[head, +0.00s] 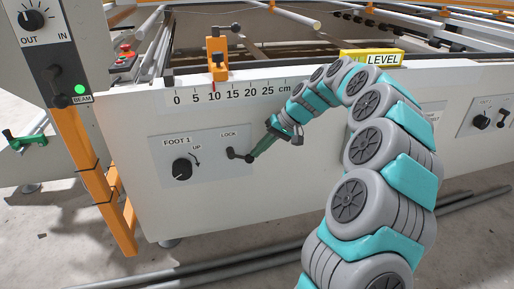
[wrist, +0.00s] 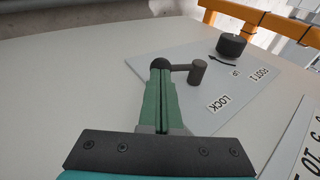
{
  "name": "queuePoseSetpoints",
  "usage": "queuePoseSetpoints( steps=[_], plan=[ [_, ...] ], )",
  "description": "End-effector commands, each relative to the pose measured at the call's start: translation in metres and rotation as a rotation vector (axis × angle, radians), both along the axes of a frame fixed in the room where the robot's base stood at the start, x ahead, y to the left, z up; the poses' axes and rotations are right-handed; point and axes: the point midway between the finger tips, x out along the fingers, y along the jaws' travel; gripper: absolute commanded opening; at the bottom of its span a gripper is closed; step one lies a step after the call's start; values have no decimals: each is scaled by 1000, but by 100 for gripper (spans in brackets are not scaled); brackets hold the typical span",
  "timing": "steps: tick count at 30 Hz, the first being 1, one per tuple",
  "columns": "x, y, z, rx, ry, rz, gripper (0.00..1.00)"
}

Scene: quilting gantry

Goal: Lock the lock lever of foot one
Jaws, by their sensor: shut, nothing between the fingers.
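The lock lever (head: 238,155) of foot one is a short dark arm on the white panel under the LOCK label (head: 228,134). It lies nearly level in the head view, tilted slightly down to the right. In the wrist view the lever (wrist: 180,68) runs from a dark cylinder to a round dark knob. My gripper (head: 254,154) has green fingers, shut together with nothing between them. Its fingertips (wrist: 161,78) are at the round knob end and partly overlap it in the wrist view. I cannot tell whether they touch it.
The FOOT 1 dial (head: 181,169), with an UP arrow, is left of the lever. An orange pointer (head: 217,66) stands over a centimetre scale above. A yellow LEVEL box (head: 372,57) sits on the top edge, near my arm. An orange post (head: 92,175) stands at the panel's left end.

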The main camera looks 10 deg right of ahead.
Motion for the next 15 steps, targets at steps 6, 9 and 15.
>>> queuePoseSetpoints(
  steps=[6,9,15],
  plan=[
    [0,0,-22,204,6,0,0],
    [1,0,-29,283,3,-2,0],
    [-1,4,-39,371,1,4,0]
  ],
)
